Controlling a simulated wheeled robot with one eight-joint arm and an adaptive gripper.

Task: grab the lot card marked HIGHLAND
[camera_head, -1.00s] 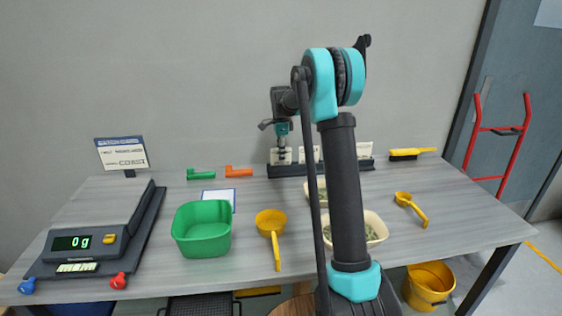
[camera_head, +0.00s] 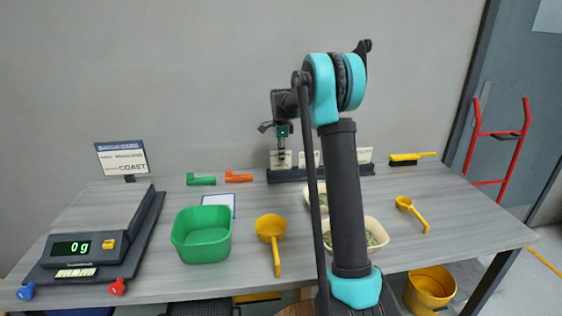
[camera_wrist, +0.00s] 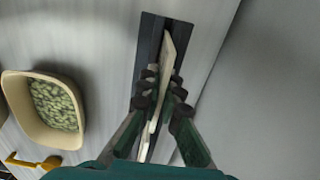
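Several pale lot cards stand in a dark rack (camera_head: 290,176) at the back of the table. Their print is too small to read, so I cannot tell which is HIGHLAND. My gripper (camera_head: 281,158) points down at the leftmost card (camera_head: 276,162). In the wrist view my gripper (camera_wrist: 162,84) has its fingers on either side of a pale card edge (camera_wrist: 169,52), above the rack (camera_wrist: 150,38). The fingers are close together; whether they touch the card is not clear. The card still stands in the rack.
A scale (camera_head: 90,235) with a sign (camera_head: 122,157) stands at left. A green tub (camera_head: 202,240), a yellow scoop (camera_head: 271,232) and cream bowls (camera_head: 372,236) stand in front. Green (camera_head: 201,180) and orange (camera_head: 239,177) items lie left of the rack. The wall is close behind.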

